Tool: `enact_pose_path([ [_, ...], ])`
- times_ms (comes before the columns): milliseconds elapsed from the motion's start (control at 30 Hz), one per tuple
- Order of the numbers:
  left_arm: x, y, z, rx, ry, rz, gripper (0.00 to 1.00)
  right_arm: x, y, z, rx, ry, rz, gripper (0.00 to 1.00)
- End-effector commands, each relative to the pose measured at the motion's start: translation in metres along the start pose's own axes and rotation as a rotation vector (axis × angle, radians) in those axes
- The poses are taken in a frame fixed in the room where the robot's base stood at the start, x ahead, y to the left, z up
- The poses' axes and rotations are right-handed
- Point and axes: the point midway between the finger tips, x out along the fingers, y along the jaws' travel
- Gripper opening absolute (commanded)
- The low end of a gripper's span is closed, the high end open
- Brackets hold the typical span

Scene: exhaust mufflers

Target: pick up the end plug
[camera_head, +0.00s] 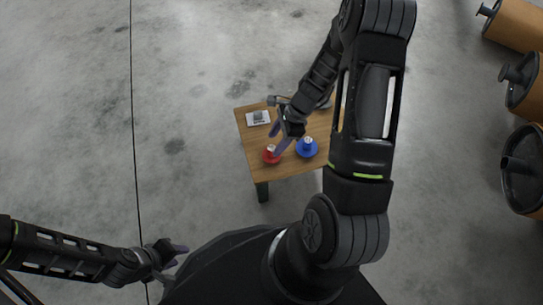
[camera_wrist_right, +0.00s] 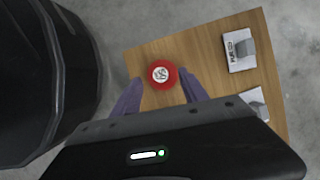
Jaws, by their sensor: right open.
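A red round plug (camera_head: 271,155) with a white labelled top sits on the small wooden table near its front left corner. It also shows in the right wrist view (camera_wrist_right: 161,76), between and just beyond my purple fingertips. A blue plug (camera_head: 307,147) with a pale top sits to its right in the head view. My right gripper (camera_head: 279,139) is open above the table, by the red plug, with nothing visible between its fingers. In the right wrist view, my right gripper (camera_wrist_right: 158,95) has its fingers apart on both sides of the red plug. My left gripper (camera_head: 178,254) is far from the table at lower left.
The wooden table (camera_head: 290,168) also holds a white card with a grey block (camera_head: 258,117); a similar card (camera_wrist_right: 239,50) shows in the wrist view. Several large brown and black mufflers (camera_head: 522,85) lie at the right edge. The grey floor at left is clear.

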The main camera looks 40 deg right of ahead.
Motion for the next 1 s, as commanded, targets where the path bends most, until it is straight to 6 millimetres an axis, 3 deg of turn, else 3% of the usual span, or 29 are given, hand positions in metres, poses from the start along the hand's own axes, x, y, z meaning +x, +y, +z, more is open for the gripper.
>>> enact_pose_path([
  [200,0.025,-0.008,-0.002,-0.001,0.009,0.0,0.36,0.036,0.0,-0.004,0.0,-0.001,0.002,0.51],
  [333,0.029,-0.009,-0.003,-0.002,0.013,0.0,0.36,0.047,-0.001,-0.003,0.001,-0.001,0.0,0.51],
  [1000,0.028,-0.009,-0.003,-0.002,0.015,0.0,0.36,0.048,-0.001,-0.002,0.0,0.0,0.0,0.49],
])
